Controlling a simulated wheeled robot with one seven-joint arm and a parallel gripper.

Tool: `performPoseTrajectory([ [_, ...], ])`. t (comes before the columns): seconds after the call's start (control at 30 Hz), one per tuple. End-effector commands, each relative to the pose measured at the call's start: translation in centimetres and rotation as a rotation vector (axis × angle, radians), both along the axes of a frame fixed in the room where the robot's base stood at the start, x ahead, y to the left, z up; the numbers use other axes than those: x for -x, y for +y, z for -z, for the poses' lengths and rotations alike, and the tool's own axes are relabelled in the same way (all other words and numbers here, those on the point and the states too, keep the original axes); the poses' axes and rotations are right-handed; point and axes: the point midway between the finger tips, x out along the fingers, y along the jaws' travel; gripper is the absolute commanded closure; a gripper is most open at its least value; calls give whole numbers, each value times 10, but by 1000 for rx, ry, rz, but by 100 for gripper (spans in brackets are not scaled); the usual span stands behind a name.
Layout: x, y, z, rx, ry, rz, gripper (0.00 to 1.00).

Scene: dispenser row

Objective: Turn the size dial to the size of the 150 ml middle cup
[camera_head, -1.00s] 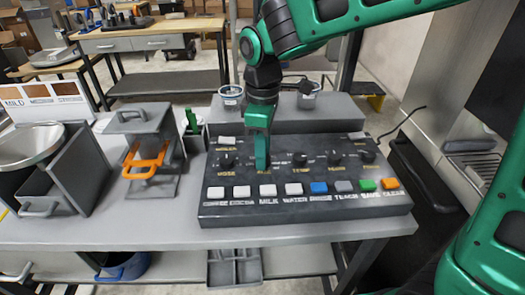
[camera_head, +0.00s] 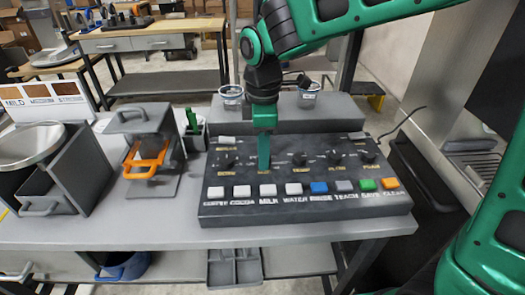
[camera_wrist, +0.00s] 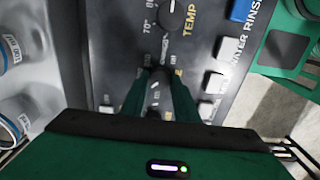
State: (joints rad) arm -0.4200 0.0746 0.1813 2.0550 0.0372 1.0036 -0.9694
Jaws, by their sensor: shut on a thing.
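My gripper (camera_head: 264,163) reaches straight down to the control panel (camera_head: 215,205) and is shut on the size dial, second from the left in the dial row. The fingers hide most of the dial in the head view. In the wrist view my gripper (camera_wrist: 160,75) has its green fingers on both sides of the small dark size dial (camera_wrist: 156,92). The dial's pointer and marks are too small to read.
The temp dial (camera_head: 299,159) sits just right of my gripper, and the dose dial (camera_head: 227,160) just left. A row of coloured buttons (camera_head: 319,187) runs along the panel's front. A grey stand with an orange handle (camera_head: 146,160) is at left.

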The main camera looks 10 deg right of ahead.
Motion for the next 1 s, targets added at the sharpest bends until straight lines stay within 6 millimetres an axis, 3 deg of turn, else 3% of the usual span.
performPoseTrajectory([
  [0.03,-4,-4,-1,1,-6,14,95],
  [0.07,-4,-4,-1,1,-6,14,65],
  [0.1,-4,-4,-1,1,-6,14,56],
  [0.13,-3,-3,-1,1,-5,13,54],
  [0.43,-2,-1,-2,0,-3,6,54],
  [0.57,-2,-1,-11,-1,-4,5,54],
  [1.0,-3,-2,-88,-1,-5,8,54],
])
